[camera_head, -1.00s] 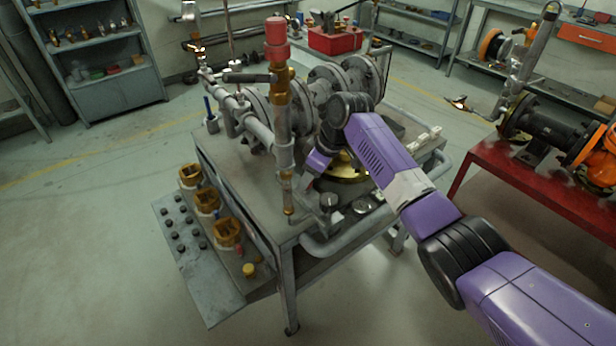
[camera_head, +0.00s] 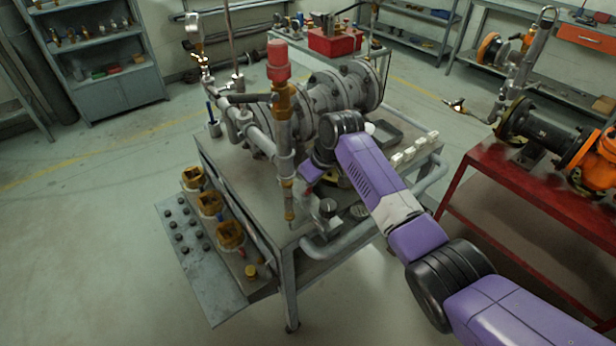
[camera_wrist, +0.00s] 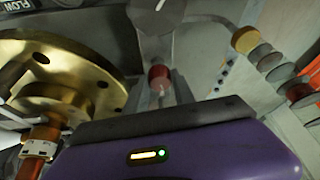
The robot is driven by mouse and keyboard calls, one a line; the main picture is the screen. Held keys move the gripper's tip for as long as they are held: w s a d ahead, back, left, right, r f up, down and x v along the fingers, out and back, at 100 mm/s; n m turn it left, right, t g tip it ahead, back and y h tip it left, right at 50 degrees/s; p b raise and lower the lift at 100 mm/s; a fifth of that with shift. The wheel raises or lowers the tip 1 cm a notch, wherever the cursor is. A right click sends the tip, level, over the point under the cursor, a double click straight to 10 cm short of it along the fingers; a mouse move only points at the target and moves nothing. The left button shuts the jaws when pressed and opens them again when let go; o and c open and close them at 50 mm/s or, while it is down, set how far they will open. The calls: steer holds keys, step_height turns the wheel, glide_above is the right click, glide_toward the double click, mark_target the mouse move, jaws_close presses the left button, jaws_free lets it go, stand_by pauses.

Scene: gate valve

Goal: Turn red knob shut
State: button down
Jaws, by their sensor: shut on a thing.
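A small red knob (camera_wrist: 159,77) shows in the wrist view, just ahead of the dark front edge of my purple gripper housing. My gripper (camera_wrist: 160,92) is shut on it; the fingertips are mostly hidden by the housing. In the head view my purple gripper (camera_head: 310,173) is low beside the vertical pipe at the bench's near side; my arm and the pipe hide the held knob there. A dark dial with a white pointer (camera_wrist: 158,12) lies just beyond the knob; it also shows in the head view (camera_head: 327,207). A larger red cap (camera_head: 278,60) tops the upright pipe.
A brass flange (camera_wrist: 62,75) is close on the left in the wrist view. Grey flanged pipework (camera_head: 325,95) fills the bench top (camera_head: 222,152). Several brown-yellow fittings (camera_head: 208,205) line the left side. A red bench (camera_head: 520,190) stands right; the left floor is clear.

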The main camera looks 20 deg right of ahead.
steer(key=shift+a+m+h+p, duration=0.1)
steer(key=shift+m+h+p, duration=0.6)
steer(key=shift+m+p, duration=0.85)
steer(key=shift+m+t, duration=0.3)
steer(key=shift+m, duration=0.15)
steer(key=c, duration=1.1)
jaws_free()
steer(key=shift+o, duration=0.2)
steer(key=shift+r, duration=0.1)
steer(key=v, duration=0.7)
steer(key=shift+s+r+b, duration=0.2)
steer(key=shift+r+b, duration=0.15)
